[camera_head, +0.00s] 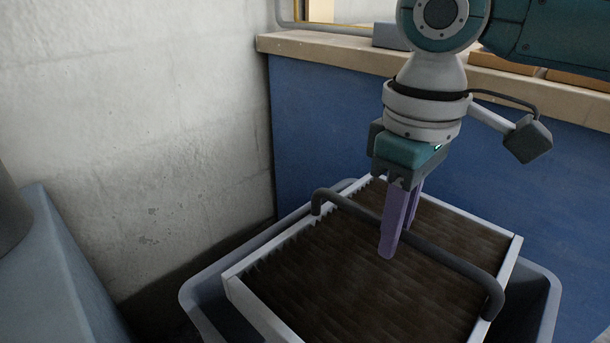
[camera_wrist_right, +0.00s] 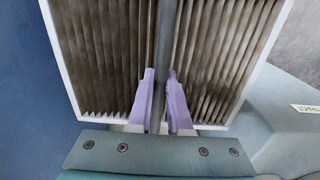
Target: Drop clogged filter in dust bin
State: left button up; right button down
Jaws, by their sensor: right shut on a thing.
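The clogged filter (camera_head: 330,280) is a white-framed panel with dark brown, dirty pleats and a dark grey bar handle (camera_head: 450,262) across it. My right gripper (camera_head: 392,240) has purple fingers shut on the handle. In the right wrist view the fingers (camera_wrist_right: 160,105) lie either side of the bar, with the filter's pleats (camera_wrist_right: 215,50) beyond. The filter is over the opening of a grey-blue bin (camera_head: 203,293), with the bin's rim around it. Whether the filter touches the bin is hidden. My left gripper is not in view.
A blue panel (camera_head: 320,130) topped by a light wooden ledge (camera_head: 330,52) stands behind the bin. A pale wall (camera_head: 140,120) is at the left. A grey-blue surface (camera_head: 65,270) is at the lower left. Orange-brown items (camera_head: 500,62) lie on the ledge.

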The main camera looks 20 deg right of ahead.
jog(key=c, duration=0.8)
grip_release()
jog(key=shift+c, duration=0.2)
jog(key=shift+o, duration=0.4)
